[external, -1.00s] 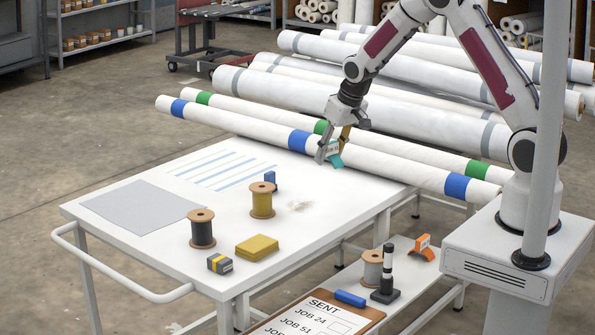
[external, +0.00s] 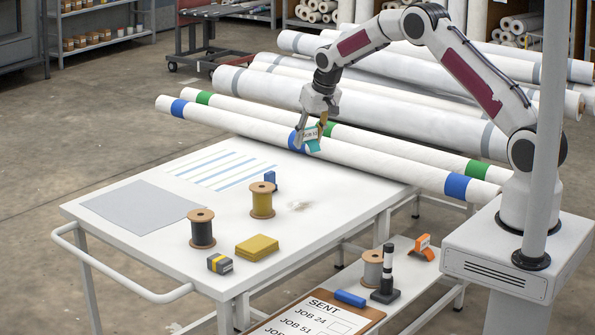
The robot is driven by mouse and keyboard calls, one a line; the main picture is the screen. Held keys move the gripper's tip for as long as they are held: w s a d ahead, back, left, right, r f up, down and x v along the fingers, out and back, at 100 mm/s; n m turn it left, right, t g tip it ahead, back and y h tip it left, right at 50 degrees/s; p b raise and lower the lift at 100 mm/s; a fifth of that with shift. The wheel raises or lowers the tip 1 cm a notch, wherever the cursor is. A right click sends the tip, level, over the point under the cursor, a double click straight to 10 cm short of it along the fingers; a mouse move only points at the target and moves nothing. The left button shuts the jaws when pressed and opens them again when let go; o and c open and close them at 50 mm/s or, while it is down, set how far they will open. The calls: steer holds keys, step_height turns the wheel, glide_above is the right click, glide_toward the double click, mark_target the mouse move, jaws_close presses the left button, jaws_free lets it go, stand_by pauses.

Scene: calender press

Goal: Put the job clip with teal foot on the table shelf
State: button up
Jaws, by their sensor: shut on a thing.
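The job clip with the teal foot (external: 313,146) is held between the fingers of my gripper (external: 311,132). Its white label faces the camera, with the teal foot at the lower end. My gripper points down and is in front of the blue band of the near fabric roll (external: 240,124), at the back edge of the table top (external: 330,190). I cannot tell whether the clip touches the roll. The table shelf (external: 404,256) is the lower white surface at the front right, well below and away from my gripper.
On the shelf are a clipboard (external: 318,318), a blue block (external: 350,298), a grey spool (external: 372,270), a dark post with white bands (external: 386,275) and an orange clip (external: 424,247). The table top holds two spools, a yellow pad (external: 257,246) and small blocks. A pole (external: 549,130) stands at right.

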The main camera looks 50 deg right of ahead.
steer(key=w+d+m, duration=0.1)
steer(key=w+d, duration=0.4)
steer(key=shift+f+h, duration=0.3)
steer(key=shift+f, duration=0.05)
stand_by(0.4)
glide_above(303, 173)
steer(key=s, duration=0.1)
steer(key=shift+s+a+f, duration=0.1)
steer(key=shift+f, duration=1.45)
steer(key=shift+s+a+f, duration=0.1)
steer(key=shift+f, duration=1.45)
steer(key=shift+f, duration=1.9)
steer(key=shift+f, duration=0.1)
